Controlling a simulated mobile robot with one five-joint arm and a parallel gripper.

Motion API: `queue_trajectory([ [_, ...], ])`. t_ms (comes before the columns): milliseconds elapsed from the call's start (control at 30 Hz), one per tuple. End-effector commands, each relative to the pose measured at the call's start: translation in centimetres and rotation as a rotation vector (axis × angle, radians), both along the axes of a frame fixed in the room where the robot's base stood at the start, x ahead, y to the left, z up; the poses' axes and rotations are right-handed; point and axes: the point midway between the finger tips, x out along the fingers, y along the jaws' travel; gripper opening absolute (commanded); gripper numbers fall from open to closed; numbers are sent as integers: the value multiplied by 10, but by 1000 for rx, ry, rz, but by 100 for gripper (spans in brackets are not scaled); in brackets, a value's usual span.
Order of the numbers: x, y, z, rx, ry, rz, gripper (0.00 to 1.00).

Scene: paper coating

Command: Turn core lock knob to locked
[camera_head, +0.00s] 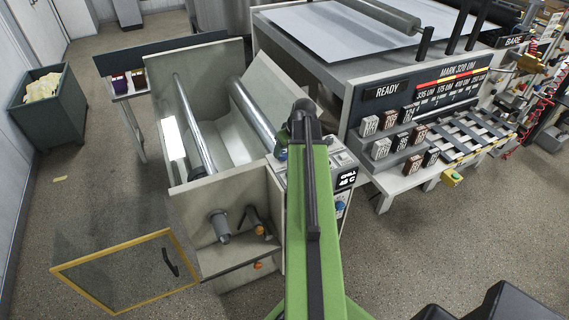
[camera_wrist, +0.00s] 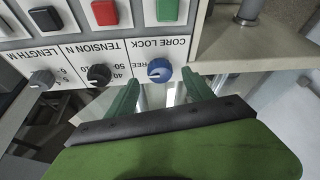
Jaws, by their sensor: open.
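The core lock knob (camera_wrist: 160,70) is round and blue, on a white panel under an upside-down CORE LOCK label (camera_wrist: 161,44) in the wrist view. FREE is printed at its left; a pale mark shows on its face, but I cannot tell its exact setting. My gripper (camera_wrist: 162,88) is open, its two green fingers on either side of and just below the knob in the picture. I see no clear contact. In the head view my green arm reaches over the control panel (camera_head: 342,158), and the gripper is mostly hidden.
A black tension knob (camera_wrist: 99,74) and a grey length knob (camera_wrist: 41,78) sit left of the blue knob. Red (camera_wrist: 104,12) and green (camera_wrist: 167,10) buttons are above. Rollers (camera_head: 194,125) lie left of my arm; an open yellow-framed guard (camera_head: 128,272) stands lower left.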

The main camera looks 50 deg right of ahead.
Motion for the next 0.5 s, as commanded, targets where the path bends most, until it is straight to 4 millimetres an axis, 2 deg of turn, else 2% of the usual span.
queue_trajectory([
  [33, 5, -1, -20, 0, 0, 1, 61],
  [133, 10, -2, -30, 0, 0, 0, 61],
  [467, 12, -3, -30, 0, 0, -1, 61],
  [500, 12, -3, -30, 0, 0, -1, 56],
])
